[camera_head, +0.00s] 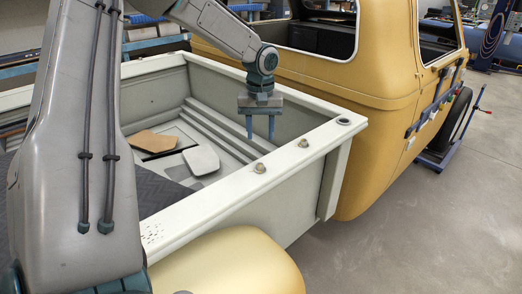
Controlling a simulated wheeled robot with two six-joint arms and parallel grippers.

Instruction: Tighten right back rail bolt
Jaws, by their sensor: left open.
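The pale truck bed's near rail (212,198) runs diagonally from lower left to the corner by the cab. One brass-coloured bolt (259,168) stands on the rail top, farther from the cab. A second, similar bolt (304,142) sits closer to the cab. I cannot tell how tight either is. My left gripper (260,135) points down, its two blue fingers apart with nothing visible between them. In the picture it is above the first bolt and apart from it; its exact height is unclear. My right gripper is out of view.
A dark round fitting (344,121) sits at the rail's cab-side corner. The yellow cab (371,120) rises behind it. A tan board (153,142) and a pale pad (201,160) lie in the bed. A yellow fender (231,264) bulges below the rail. Open floor (437,221) lies right.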

